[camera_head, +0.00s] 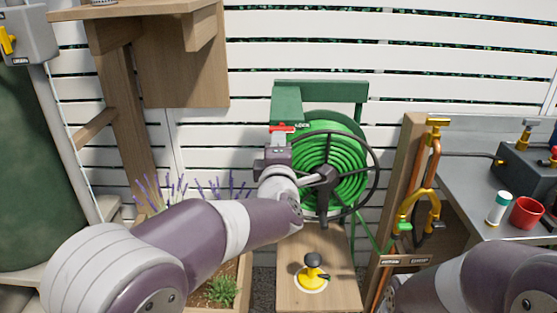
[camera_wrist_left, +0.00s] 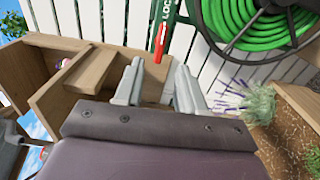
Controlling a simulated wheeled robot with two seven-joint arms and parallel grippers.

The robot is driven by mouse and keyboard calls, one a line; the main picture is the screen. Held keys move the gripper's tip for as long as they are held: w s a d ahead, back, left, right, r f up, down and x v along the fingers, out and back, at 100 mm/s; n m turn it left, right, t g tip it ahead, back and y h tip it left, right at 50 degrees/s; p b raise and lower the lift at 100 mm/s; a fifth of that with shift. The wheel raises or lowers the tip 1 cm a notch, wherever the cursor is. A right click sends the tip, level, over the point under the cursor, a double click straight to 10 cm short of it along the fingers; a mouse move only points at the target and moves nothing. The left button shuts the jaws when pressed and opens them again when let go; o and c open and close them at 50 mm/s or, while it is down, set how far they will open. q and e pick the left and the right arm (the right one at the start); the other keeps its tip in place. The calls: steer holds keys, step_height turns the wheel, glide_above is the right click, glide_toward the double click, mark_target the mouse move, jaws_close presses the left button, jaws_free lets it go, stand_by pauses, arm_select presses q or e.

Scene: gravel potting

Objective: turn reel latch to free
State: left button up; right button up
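The hose reel's red latch (camera_head: 283,128) sits on the green frame (camera_head: 318,87), at the upper left of the coiled green hose (camera_head: 318,160). In the left wrist view the red latch (camera_wrist_left: 160,42) stands nearly upright beside white lettering that reads "LOC", the rest cut off. My left gripper (camera_head: 278,139) is just below the latch. In the left wrist view its two fingers (camera_wrist_left: 160,70) are apart, with the latch's lower end at the gap between their tips. I cannot tell whether they touch it. My right gripper is out of view; only my right arm shows at lower right.
The reel's dark crank wheel (camera_head: 374,170) is close right of my left wrist. A yellow-based knob (camera_head: 311,279) stands on the wooden board below. Lavender (camera_head: 165,190) grows at left. A red cup (camera_head: 526,213) stands on the bench (camera_head: 460,185) at right.

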arm_select(q)
steer(key=s, duration=0.6)
steer(key=shift+s, duration=0.1)
